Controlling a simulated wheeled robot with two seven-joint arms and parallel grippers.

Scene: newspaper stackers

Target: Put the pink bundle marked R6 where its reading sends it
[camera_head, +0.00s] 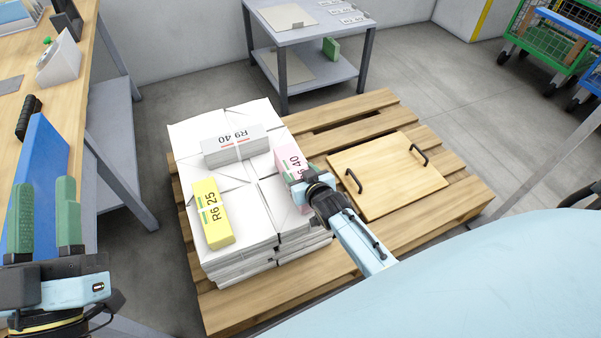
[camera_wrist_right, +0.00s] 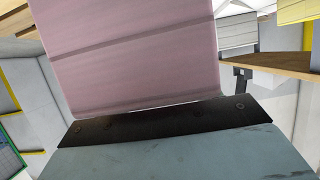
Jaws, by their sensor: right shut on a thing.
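The pink bundle (camera_head: 290,160) is at the right edge of the white paper stacks in the head view. That gripper is shut on the bundle's near end. In the right wrist view the pink bundle (camera_wrist_right: 130,55) fills the upper middle, against the dark finger pad. I cannot tell whether it touches the stack below. My left gripper (camera_head: 44,215) is open and empty at the lower left, its green fingers apart in front of a blue panel.
White stacks (camera_head: 262,222) on a wooden pallet (camera_head: 355,112) carry a grey R9 40 bundle (camera_head: 235,147) and a yellow R6 25 bundle (camera_head: 212,214). A handled wooden board (camera_head: 385,190) lies right. A grey table (camera_head: 300,35) stands behind, a wooden bench (camera_head: 25,80) left, wheeled carts (camera_head: 550,45) far right.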

